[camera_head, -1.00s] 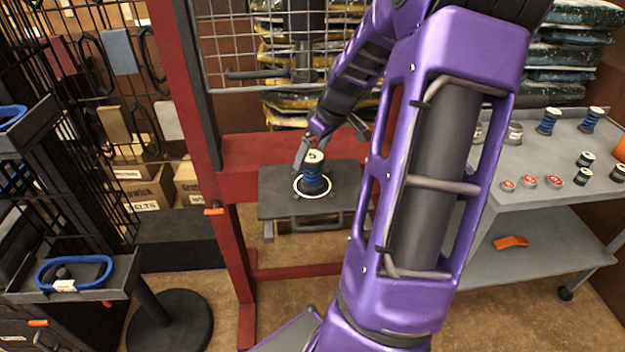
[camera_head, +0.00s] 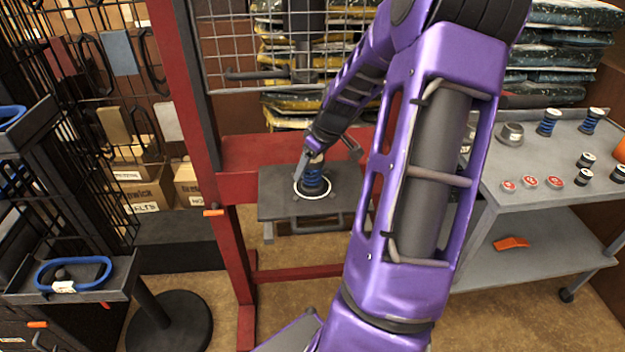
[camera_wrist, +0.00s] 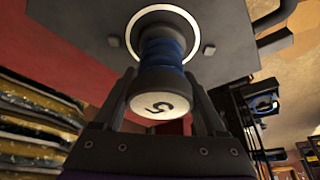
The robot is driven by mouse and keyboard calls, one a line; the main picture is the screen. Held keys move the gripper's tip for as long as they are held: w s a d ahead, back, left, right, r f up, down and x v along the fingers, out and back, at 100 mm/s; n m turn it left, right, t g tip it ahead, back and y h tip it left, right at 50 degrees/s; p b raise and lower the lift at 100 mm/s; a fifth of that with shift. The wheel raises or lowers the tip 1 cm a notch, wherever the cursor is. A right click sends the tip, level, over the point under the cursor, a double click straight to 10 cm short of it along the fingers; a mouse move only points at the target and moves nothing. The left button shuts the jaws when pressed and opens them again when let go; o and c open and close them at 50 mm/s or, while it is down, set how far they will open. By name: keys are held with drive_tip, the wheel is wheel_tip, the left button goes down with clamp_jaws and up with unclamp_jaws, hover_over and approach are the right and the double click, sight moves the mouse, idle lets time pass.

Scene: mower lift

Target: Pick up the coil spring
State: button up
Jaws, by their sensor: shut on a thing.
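The coil spring (camera_head: 313,180) is blue with a dark base and stands upright inside a white ring (camera_head: 326,194) on the dark plate (camera_head: 275,207). In the wrist view its pale cap, marked 5, faces me and the blue coil (camera_wrist: 160,49) shows beyond it. My gripper (camera_head: 312,165) has come down on it from above. In the wrist view my gripper (camera_wrist: 162,90) has one finger on each side of the spring's upper part and is shut on it. The spring still appears to stand on the plate.
A red press frame (camera_head: 235,185) surrounds the plate, with a wire mesh guard (camera_head: 270,50) above. A grey cart (camera_head: 520,155) at right carries more blue springs (camera_head: 549,121), red discs (camera_head: 528,181) and small dark cylinders. A black rack (camera_head: 60,170) stands at left.

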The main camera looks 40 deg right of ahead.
clamp_jaws()
drive_tip(key=shift+r, duration=0.1)
